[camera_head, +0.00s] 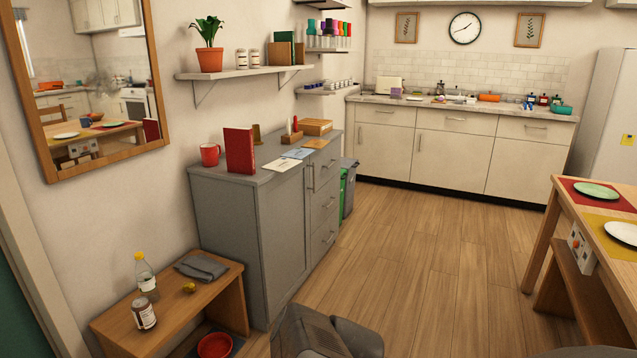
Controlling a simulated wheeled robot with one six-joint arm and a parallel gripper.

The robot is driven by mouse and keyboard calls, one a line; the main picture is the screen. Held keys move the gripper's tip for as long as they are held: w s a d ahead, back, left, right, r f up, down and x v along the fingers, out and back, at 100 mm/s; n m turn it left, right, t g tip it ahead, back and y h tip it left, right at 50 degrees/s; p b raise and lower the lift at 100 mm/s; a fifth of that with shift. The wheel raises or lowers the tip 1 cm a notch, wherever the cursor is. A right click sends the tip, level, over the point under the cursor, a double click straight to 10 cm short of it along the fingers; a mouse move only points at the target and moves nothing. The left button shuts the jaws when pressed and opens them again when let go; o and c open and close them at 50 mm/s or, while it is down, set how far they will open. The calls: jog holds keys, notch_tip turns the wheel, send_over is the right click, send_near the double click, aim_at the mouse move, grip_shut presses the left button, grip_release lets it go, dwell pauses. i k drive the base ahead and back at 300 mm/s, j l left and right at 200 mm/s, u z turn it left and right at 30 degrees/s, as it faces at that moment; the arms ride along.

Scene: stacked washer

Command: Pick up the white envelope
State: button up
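A white envelope (281,165) lies flat on top of the grey cabinet (276,218), close to its front edge. A pale blue envelope or card (298,153) lies just behind it, and a tan one (316,143) lies farther back. The three lie in a row along the cabinet's edge. The white envelope is in plain view with nothing on it. Dark grey parts at the bottom middle look like my own arm or body. My gripper's fingers do not show.
A red book (239,151) stands upright left of the white envelope, beside a red mug (210,154). A low wooden bench (180,310) with bottles stands in front of the cabinet. The dining table (568,205) is at right. Open floor (430,260) lies between.

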aim_at(281, 165)
jog(key=i+j+z, duration=0.35)
jog(key=i+j, duration=0.35)
jog(key=i+j+z, duration=0.4)
jog(key=i+j, duration=0.45)
